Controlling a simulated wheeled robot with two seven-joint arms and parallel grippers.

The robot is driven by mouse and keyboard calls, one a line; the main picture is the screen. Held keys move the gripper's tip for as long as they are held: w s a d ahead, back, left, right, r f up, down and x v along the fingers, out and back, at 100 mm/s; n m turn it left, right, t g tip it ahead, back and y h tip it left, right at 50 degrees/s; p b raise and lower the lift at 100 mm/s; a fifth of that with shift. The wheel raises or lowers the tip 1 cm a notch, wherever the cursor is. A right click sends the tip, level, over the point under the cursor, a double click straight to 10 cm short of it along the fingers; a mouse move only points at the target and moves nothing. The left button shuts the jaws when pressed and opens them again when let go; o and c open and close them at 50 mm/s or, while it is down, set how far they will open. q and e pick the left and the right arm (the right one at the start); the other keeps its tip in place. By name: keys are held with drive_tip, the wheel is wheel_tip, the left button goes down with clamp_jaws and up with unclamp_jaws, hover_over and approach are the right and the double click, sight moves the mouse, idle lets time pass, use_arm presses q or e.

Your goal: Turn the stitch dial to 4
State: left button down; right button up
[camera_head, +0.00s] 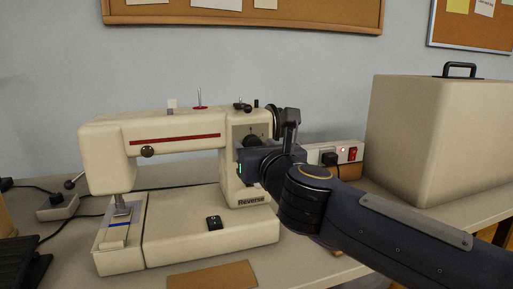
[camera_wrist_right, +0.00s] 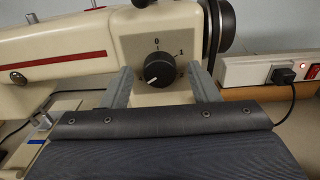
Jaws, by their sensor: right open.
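The cream sewing machine (camera_head: 180,137) stands on the table. Its black round stitch dial (camera_wrist_right: 160,69) is on the front of the right-hand column. In the right wrist view a white line on the dial points to the lower left. In the head view the dial (camera_head: 251,139) is partly behind my right gripper (camera_head: 248,162). The right gripper's jaws (camera_wrist_right: 160,66) are open, one finger on each side of the dial, with gaps between. My left gripper is out of view.
A handwheel (camera_wrist_right: 227,25) is right of the dial. A power strip (camera_head: 345,154) with a black plug and lit red switch is behind my arm. A large cream case (camera_head: 430,140) stands at the right. A brown card (camera_head: 212,275) lies at the front.

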drive_tip(key=p+v, duration=0.1)
drive_tip(key=v, duration=0.6)
drive_tip(key=shift+s, duration=0.3)
drive_tip(key=shift+d, duration=0.1)
drive_tip(key=s+d+f+n+g+h, duration=0.1)
drive_tip(key=s+d+f+n+g, duration=0.3)
drive_tip(key=s+d+f+n, duration=0.45)
drive_tip(key=s+d+f+n+g, duration=0.4)
drive_tip(key=s+f+n, duration=0.2)
drive_tip(key=f+n, duration=0.65)
drive_tip(key=s+d+f+n+g+h, duration=0.1)
drive_tip(key=s+d+f+n+g, duration=0.2)
drive_tip(key=s+d+f+n, duration=0.5)
wheel_tip(320, 180, up, 30)
drive_tip(key=a+n+p, duration=0.2)
drive_tip(key=p, duration=3.1)
drive_tip(key=shift+a+g, duration=0.2)
drive_tip(key=shift+g, duration=0.1)
